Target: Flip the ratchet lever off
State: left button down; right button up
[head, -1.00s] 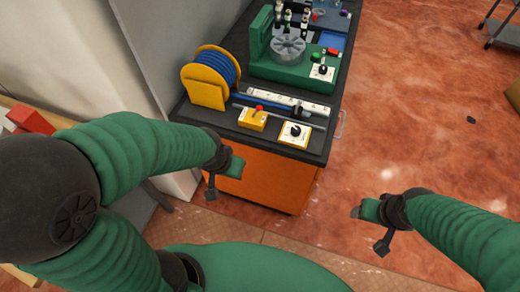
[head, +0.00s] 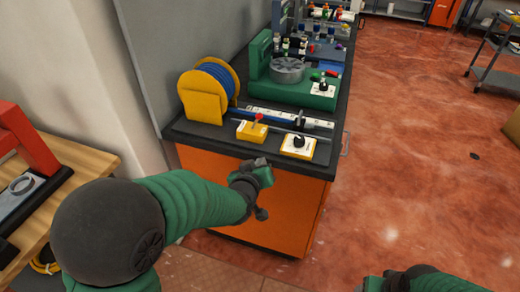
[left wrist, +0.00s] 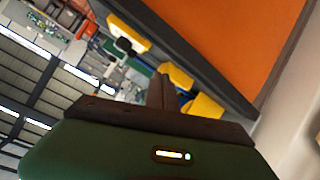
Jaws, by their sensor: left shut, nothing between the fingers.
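A small yellow box with a red-tipped lever (head: 252,131) sits near the front of the black bench top. Beside it on the right is a yellow box with a white face and a black knob (head: 298,146). I cannot tell for certain which one is the ratchet lever; the red-tipped lever stands up from its box. My left gripper (head: 262,172) is shut and empty, in front of the bench's front edge, below and apart from both boxes. My right gripper (head: 400,278) is at the bottom edge, largely cut off, its jaws unclear.
A yellow spool with blue line (head: 203,97) stands at the left of the bench. A green machine with a grey disc (head: 287,70) stands behind. A long rail (head: 275,118) lies between. The orange cabinet (head: 250,215) is below. A wooden table (head: 85,160) is at the left.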

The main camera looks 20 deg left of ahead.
pick_arm(q)
jog(key=w+f+n+t+y+b, duration=0.4)
jog(key=f+n+t+y+b, duration=0.2)
jog(key=b, duration=1.3)
jog(key=n+t+y, duration=0.1)
jog(key=n+t, duration=0.1)
jog(key=shift+w+a+f+t, duration=0.15)
jog(key=shift+w+a+t, duration=0.05)
jog(key=shift+w+t, duration=0.1)
pick_arm(e)
jog(key=s+x, duration=0.2)
jog(key=x, duration=0.9)
jog(key=s+f+x, duration=0.1)
jog(key=s+x, duration=0.2)
jog(key=x, duration=0.8)
jog(key=shift+w, duration=0.2)
